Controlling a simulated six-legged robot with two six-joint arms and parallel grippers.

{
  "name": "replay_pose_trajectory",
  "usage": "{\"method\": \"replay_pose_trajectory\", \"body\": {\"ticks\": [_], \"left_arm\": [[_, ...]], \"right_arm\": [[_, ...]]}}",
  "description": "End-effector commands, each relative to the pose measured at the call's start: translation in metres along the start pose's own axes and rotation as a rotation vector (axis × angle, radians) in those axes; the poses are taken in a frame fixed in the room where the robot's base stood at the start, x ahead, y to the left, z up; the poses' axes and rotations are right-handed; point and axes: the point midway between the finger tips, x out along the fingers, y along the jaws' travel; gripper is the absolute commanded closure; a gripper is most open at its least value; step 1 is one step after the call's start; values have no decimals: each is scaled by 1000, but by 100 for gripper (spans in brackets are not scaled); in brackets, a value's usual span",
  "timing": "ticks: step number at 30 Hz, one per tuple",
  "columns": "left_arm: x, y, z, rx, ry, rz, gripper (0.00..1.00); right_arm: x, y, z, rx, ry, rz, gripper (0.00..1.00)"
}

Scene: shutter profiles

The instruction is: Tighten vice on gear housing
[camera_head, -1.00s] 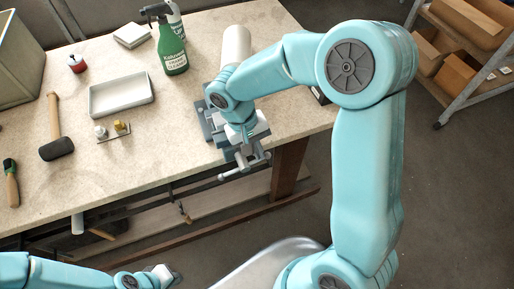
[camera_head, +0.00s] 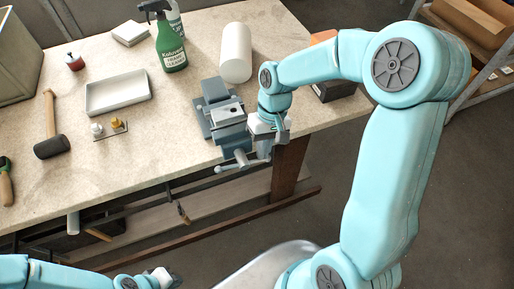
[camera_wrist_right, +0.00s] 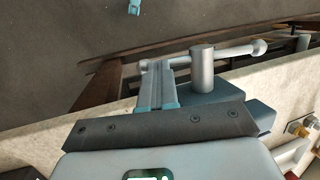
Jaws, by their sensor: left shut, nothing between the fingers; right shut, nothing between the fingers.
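A blue-grey vice (camera_head: 214,88) is mounted at the bench's front edge. A light grey block with a dark hole, apparently the gear housing (camera_head: 228,113), sits between its jaws. The vice's screw (camera_wrist_right: 203,70) and handle bar (camera_wrist_right: 232,52) with a ball end stick out over the front edge; the bar also shows in the head view (camera_head: 226,167). My right gripper (camera_wrist_right: 153,72) is shut and empty, beside the screw and close to the bar; I cannot tell whether they touch. It hangs right of the vice in the head view. My left gripper (camera_head: 172,277) is shut and empty, low in front of the bench.
A white cylinder (camera_head: 236,53) and green spray bottle (camera_head: 171,45) stand behind the vice. A dark box (camera_head: 333,88) lies to the right. A white tray (camera_head: 118,92), small plate with knobs (camera_head: 111,130) and mallet (camera_head: 50,130) lie left. Bench top between tray and vice is clear.

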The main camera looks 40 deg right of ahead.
Motion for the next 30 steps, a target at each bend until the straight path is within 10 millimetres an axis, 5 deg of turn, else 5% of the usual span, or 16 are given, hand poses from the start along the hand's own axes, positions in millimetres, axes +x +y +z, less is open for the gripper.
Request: {"method": "replay_pose_trajectory", "body": {"ticks": [21, 30], "left_arm": [[79, -29, -2, 0, 0, 0, 100], [93, -34, -2, 0, 0, 0, 100]], "right_arm": [[44, 14, -6, -122, -11, -630, 100], [49, 11, -7, -142, -11, -701, 100]]}}
